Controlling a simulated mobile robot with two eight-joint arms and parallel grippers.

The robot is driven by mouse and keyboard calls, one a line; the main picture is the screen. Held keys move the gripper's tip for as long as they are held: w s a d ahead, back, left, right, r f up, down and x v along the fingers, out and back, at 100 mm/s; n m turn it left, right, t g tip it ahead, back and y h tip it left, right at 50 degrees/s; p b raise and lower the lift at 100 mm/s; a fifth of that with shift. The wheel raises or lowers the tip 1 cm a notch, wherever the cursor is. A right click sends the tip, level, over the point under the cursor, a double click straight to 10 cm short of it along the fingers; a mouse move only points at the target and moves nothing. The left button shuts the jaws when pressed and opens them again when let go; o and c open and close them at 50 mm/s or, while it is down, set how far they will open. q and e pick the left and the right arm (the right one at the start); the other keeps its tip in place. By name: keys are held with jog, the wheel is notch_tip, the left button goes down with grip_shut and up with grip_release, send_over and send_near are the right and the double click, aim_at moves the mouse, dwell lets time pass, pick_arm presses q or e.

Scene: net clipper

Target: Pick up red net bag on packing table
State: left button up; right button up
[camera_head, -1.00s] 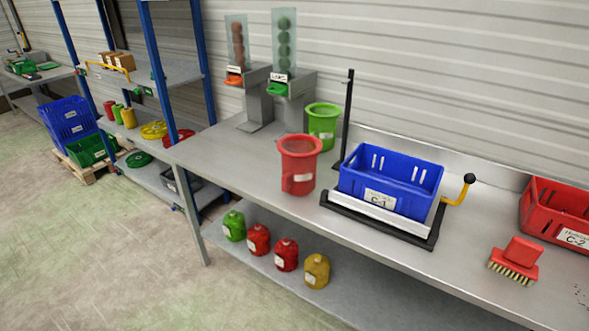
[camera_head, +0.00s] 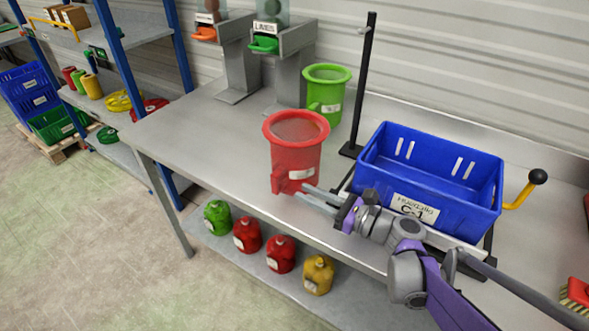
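A red flared cylinder (camera_head: 296,148) with a greyish top and a small white label stands upright on the packing table (camera_head: 205,130). I cannot tell whether it is or holds the red net bag; no other loose red bag shows on the tabletop near it. My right gripper (camera_head: 303,192) reaches in from the lower right, in front of the blue crate. Its two thin fingers look apart and empty, with tips by the cylinder's lower right side; contact cannot be told. My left gripper is not in view.
A blue crate (camera_head: 430,180) sits on a dark-framed stand right of the cylinder, beside a black post (camera_head: 362,80). A green cylinder (camera_head: 326,97) stands behind. The lower shelf holds small red, green and yellow containers (camera_head: 281,254). The tabletop's left part is clear.

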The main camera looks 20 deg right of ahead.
aim_at(275, 192)
jog(key=x, duration=0.3)
jog(key=shift+w+a, duration=0.15)
jog(key=shift+a, duration=0.3)
jog(key=x, duration=0.5)
jog(key=shift+w+a+f, duration=0.25)
jog(key=shift+f, duration=0.15)
grip_shut()
